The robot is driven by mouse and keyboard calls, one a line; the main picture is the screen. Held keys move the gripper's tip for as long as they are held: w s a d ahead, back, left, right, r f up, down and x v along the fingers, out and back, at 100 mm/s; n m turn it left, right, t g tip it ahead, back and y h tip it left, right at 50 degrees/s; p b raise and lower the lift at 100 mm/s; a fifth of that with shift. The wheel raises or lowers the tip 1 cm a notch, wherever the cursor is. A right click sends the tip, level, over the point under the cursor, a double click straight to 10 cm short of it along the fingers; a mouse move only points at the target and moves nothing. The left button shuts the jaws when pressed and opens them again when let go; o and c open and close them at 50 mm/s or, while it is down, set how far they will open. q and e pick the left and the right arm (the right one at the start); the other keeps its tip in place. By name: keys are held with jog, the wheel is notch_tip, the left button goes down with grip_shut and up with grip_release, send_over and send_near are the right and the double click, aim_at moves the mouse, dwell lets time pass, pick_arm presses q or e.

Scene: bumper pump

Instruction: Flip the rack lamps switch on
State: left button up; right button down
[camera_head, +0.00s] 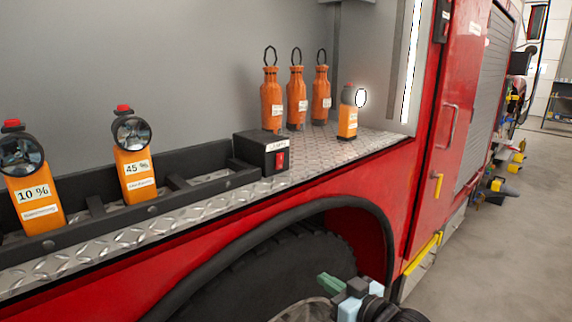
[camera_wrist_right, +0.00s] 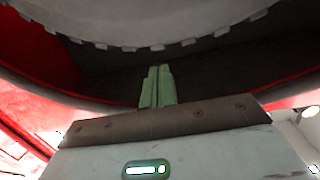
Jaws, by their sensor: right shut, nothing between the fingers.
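The switch box (camera_head: 262,152) is a black box at the right end of the black rack, on the diamond-plate shelf. I cannot tell which way the rocker is tipped. My right gripper (camera_head: 326,282) has green fingers and is low in front of the wheel, below and right of the switch box, apart from it. In the right wrist view its fingers (camera_wrist_right: 158,86) are together and empty, with the wheel arch behind. My left gripper is not in view.
Orange lamps labelled 10 % (camera_head: 36,193) and 45 % (camera_head: 136,168) stand in the rack (camera_head: 190,204). Several orange bottles (camera_head: 271,99) and a lit lamp (camera_head: 348,115) stand further right on the shelf (camera_head: 330,150). The red truck side and tyre (camera_head: 270,266) lie below.

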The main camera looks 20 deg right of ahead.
notch_tip(320, 180, up, 21)
jog(key=w+d+n+t+y, duration=0.1)
jog(key=w+d+t+y, duration=0.1)
jog(key=shift+w+n, duration=0.25)
jog(key=shift+n, duration=0.05)
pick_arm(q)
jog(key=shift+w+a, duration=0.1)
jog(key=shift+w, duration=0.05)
pick_arm(e)
jog(key=shift+a+r, duration=0.1)
jog(key=shift+r, duration=0.1)
